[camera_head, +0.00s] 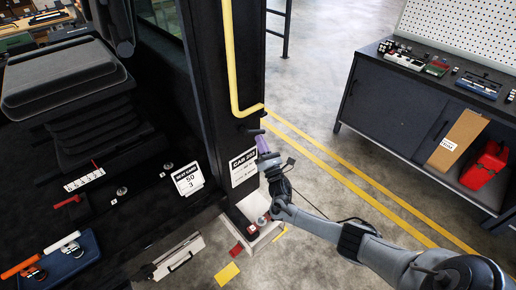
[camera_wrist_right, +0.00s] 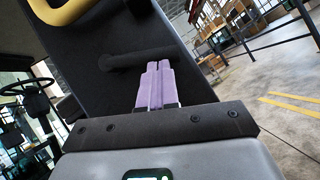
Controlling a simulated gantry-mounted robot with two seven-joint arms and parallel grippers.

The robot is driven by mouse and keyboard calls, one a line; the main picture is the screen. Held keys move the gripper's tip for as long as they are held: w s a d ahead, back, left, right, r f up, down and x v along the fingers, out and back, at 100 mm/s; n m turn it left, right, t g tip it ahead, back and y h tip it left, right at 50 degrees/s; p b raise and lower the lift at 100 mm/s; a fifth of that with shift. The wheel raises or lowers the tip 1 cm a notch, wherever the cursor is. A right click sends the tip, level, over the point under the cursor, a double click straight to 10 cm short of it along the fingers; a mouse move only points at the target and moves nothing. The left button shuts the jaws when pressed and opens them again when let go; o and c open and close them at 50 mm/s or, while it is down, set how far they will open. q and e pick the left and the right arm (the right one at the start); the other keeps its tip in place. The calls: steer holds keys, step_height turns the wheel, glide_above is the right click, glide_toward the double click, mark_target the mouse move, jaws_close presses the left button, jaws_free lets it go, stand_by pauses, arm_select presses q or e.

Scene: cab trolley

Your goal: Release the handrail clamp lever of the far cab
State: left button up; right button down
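A yellow handrail (camera_head: 229,55) runs down the dark cab post and bends toward the right at its foot; part of it shows at the upper left of the right wrist view (camera_wrist_right: 62,12). A dark clamp lever (camera_head: 250,131) sticks out of the post just below the rail's end. In the wrist view the lever (camera_wrist_right: 140,58) lies roughly level across the post. My right gripper (camera_head: 263,143) is beside the post, just below the lever. Its purple fingers (camera_wrist_right: 156,68) are together, tips close to the lever; contact cannot be told. My left gripper is not in view.
A white cab sign (camera_head: 243,167) is on the post below the lever. A seat (camera_head: 62,78) and a dark console fill the left. An open bin (camera_head: 252,220) stands below my right wrist. A workbench (camera_head: 395,105) stands at right, with clear floor between.

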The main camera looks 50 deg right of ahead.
steer(key=shift+s+d+r+n+t+y, duration=0.1)
steer(key=shift+d+r+n+t+y, duration=0.3)
steer(key=shift+n+y, duration=0.9)
steer(key=shift+w+d+r+n+t+y, duration=0.2)
steer(key=shift+r+n+t+y, duration=0.5)
steer(key=shift+n, duration=1.05)
steer(key=shift+s+d+r+n+t+y, duration=0.25)
steer(key=shift+d+n+y, duration=0.15)
steer(key=shift+n+y, duration=1)
steer(key=shift+n, duration=0.35)
steer(key=shift+f+b, duration=0.5)
steer(key=shift+b, duration=0.05)
steer(key=w+f+b+v, duration=0.1)
steer(key=b+v, duration=0.1)
steer(key=v, duration=1)
steer(key=shift+f, duration=0.4)
steer(key=shift+a, duration=0.15)
